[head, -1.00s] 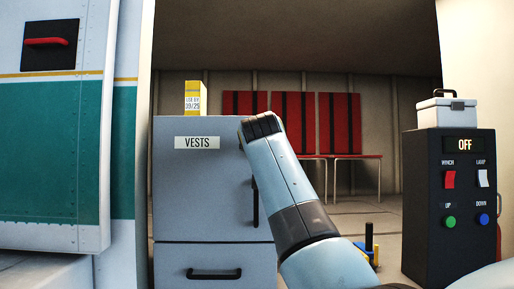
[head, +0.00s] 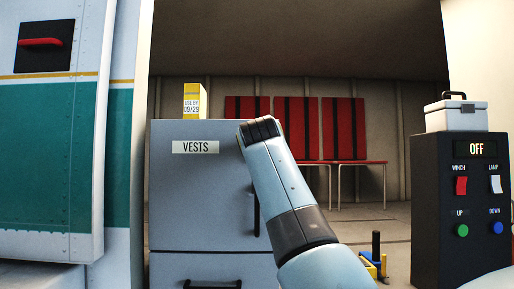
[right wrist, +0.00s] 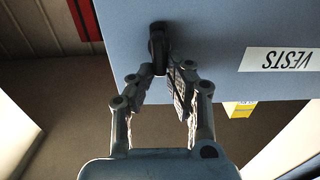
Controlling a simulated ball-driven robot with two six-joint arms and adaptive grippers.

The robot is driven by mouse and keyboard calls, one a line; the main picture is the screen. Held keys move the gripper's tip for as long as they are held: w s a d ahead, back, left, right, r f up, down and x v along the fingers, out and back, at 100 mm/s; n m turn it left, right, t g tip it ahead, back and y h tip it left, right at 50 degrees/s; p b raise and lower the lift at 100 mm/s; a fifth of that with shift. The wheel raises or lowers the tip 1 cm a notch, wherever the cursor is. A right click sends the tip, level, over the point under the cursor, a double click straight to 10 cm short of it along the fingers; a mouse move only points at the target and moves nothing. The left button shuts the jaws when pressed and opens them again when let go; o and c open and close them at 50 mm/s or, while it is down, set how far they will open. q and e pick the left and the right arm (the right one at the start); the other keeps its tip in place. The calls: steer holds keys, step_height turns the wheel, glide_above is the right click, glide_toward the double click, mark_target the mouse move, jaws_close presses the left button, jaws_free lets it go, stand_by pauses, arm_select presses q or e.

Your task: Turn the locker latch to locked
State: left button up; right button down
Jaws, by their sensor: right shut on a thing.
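The grey locker (head: 190,220) stands left of centre in the head view, with a VESTS label (head: 195,147) on its upper door. My right gripper (head: 260,129) is at the door's upper right corner and hides the latch there. In the right wrist view, the dark latch (right wrist: 157,40) stands out from the locker face, seen upside down. My right gripper (right wrist: 161,72) is shut on it, with the fingertips at its near end. The latch looks lengthwise up and down in that view; its locked or unlocked state cannot be read. My left gripper is out of view.
A yellow box (head: 191,101) stands on the locker top. A black vertical door handle (head: 257,210) is below my right gripper. A black control box (head: 460,235) reading OFF, with a white case (head: 456,115) on top, stands at right. Red seats (head: 295,128) line the back wall.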

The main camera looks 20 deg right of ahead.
steer(key=shift+w+a+f+n+p, duration=0.1)
steer(key=shift+a+f+n+p, duration=0.25)
steer(key=shift+n+p, duration=2.2)
steer(key=shift+w+a+f+n+p, duration=0.1)
steer(key=shift+a+f+n+p, duration=0.2)
steer(key=shift+n+p, duration=2.25)
steer(key=shift+w+a+f+n+p, duration=0.2)
steer(key=shift+n+p, duration=0.9)
steer(key=shift+n, duration=2.8)
steer(key=shift+s+f, duration=0.15)
steer(key=shift+f, duration=0.05)
steer(key=c, duration=1.3)
jaws_free()
steer(key=shift+r, duration=0.1)
